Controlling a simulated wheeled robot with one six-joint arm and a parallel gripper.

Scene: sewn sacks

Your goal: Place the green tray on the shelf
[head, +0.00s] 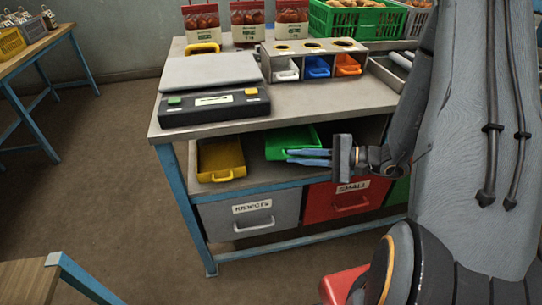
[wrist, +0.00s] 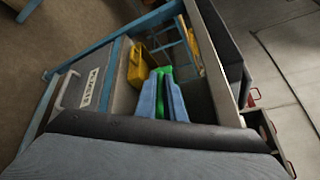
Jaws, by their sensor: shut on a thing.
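The green tray (head: 291,139) is at the shelf (head: 238,183) under the worktop, right of a yellow tray (head: 221,161). My gripper (head: 308,157) reaches in from the right with its blue fingers shut on the near edge of the green tray. In the wrist view the green tray (wrist: 161,75) shows only as a strip between and beyond the blue fingers (wrist: 160,98). The fingers hide part of it. I cannot tell whether the tray's underside touches the shelf.
The worktop (head: 330,97) above carries a scale (head: 212,92) and a rack with small white, blue and orange scoops (head: 317,67). Below the shelf are a grey drawer (head: 243,217) and a red drawer (head: 338,198). A blue table leg (head: 185,206) stands at the left.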

